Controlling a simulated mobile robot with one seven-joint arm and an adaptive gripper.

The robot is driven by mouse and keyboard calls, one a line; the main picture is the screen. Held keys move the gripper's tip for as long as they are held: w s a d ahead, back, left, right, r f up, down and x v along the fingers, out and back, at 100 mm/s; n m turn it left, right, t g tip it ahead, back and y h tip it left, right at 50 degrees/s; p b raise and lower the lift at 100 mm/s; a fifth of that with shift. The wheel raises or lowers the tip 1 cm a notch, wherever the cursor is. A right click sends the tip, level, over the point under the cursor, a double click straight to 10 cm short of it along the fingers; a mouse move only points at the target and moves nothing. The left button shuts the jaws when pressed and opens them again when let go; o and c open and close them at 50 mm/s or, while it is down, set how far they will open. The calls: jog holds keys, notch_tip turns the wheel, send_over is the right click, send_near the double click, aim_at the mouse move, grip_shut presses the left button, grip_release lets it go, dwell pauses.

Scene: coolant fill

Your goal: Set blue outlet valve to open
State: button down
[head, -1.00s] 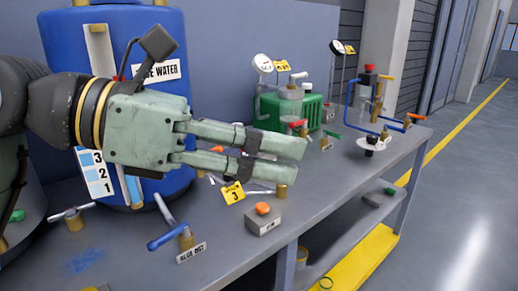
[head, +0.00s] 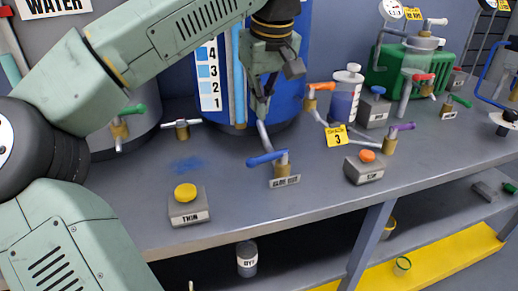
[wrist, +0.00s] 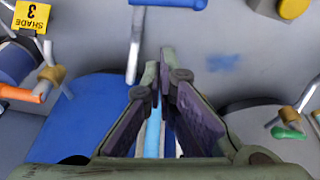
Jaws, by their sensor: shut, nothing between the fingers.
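The blue outlet valve has a blue lever (head: 266,158) on a brass body (head: 282,166), behind a tag reading BLUE OUT (head: 285,181). A grey pipe (head: 264,138) runs to it from the blue tank (head: 290,80). The lever points left, roughly across the line of the pipe. My gripper (head: 262,112) points down in front of the tank, above and behind the valve, apart from the lever. Its fingers are together and empty. In the wrist view my gripper (wrist: 165,58) lies below the blue lever (wrist: 167,3), which is cut off at the top edge.
A yellow-button THIN box (head: 187,205) and an orange-button box (head: 365,166) stand near the bench's front. An orange-handled valve (head: 318,88), a purple-handled valve (head: 392,136) and the Shade 3 tag (head: 337,136) are to the right. A green-handled valve (head: 125,118) is left.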

aim_at(268, 161)
jog(key=x, duration=0.3)
jog(key=a+x, duration=0.1)
jog(key=x, duration=0.6)
jog(key=shift+w+a, duration=0.1)
jog(key=shift+a, duration=0.15)
jog(key=s, duration=0.1)
jog(key=s+d, duration=0.1)
jog(key=s+r, duration=0.1)
jog(key=shift+d+p, duration=0.3)
jog(key=shift+s+d, duration=0.15)
jog(key=shift+s, duration=0.1)
jog(key=shift+p, duration=0.35)
